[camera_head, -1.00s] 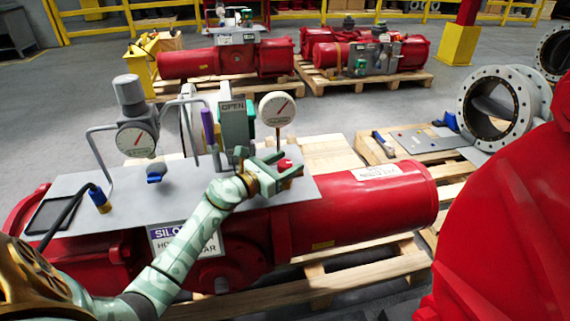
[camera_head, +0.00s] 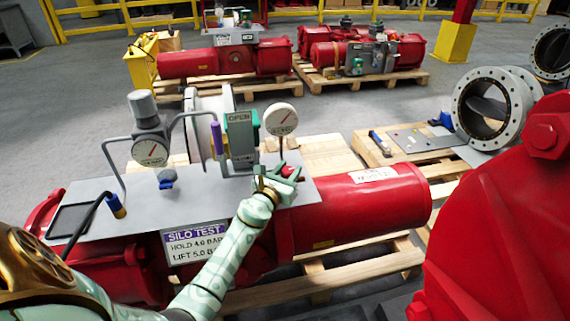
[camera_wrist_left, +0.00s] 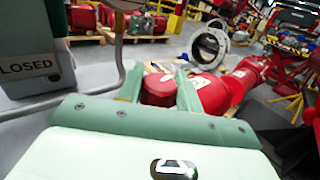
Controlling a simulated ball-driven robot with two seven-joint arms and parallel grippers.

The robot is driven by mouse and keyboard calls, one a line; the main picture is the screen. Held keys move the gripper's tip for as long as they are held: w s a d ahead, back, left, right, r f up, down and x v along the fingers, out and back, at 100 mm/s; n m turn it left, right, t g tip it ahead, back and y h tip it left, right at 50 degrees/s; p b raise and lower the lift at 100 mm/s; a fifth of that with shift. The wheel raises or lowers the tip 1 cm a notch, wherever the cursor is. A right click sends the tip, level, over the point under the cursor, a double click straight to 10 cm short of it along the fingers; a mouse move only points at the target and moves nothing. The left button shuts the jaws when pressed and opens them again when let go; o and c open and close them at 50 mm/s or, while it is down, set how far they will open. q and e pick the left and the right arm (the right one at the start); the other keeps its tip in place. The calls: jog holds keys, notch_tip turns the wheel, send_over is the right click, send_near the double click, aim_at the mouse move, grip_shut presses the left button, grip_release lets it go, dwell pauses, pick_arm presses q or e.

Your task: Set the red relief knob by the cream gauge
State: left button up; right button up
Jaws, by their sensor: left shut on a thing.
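The red relief knob (camera_head: 291,172) sits at the right part of the grey panel (camera_head: 200,199) on the red actuator. My left gripper (camera_head: 283,174) is shut on it, and the fingers partly hide it. In the left wrist view, my two green fingers (camera_wrist_left: 160,92) stand on either side of a red rounded shape. The cream gauge (camera_head: 281,119) stands on a thin post just behind the knob. Its red needle points up and right; its scale is too small to read. My right gripper is not in view.
A second gauge (camera_head: 150,152) with a grey regulator, bent pipes and a green OPEN indicator box (camera_head: 241,135) stand on the panel. A placard (camera_head: 195,244) reads "SILO TEST, HOLD 4.0 BAR, LIFT 5.0 BAR". A large red body (camera_head: 510,220) fills the right foreground.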

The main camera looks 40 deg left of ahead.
pick_arm(q)
jog(key=n+y, duration=0.2)
jog(key=y, duration=0.1)
jog(key=shift+d+r+g+p, duration=0.1)
jog(key=shift+g+p, duration=0.3)
jog(key=n+y, duration=0.1)
jog(key=g+y, duration=0.1)
jog(key=shift+f+n+y, duration=0.2)
jog(key=shift+n+y, duration=0.1)
jog(key=shift+n, duration=0.1)
jog(key=n+g+y+b, duration=0.1)
jog(key=n+g+y, duration=0.1)
jog(key=y, duration=0.1)
jog(key=shift+f+n, duration=0.1)
jog(key=shift+n, duration=0.2)
jog(key=shift+n+g+y+b, duration=0.5)
jog(key=shift+n+g+y, duration=0.1)
jog(key=shift+g+y, duration=0.3)
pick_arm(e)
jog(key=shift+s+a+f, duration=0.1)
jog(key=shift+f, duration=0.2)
pick_arm(q)
jog(key=o, duration=1)
jog(key=shift+c, duration=0.2)
jog(key=shift+r, duration=0.2)
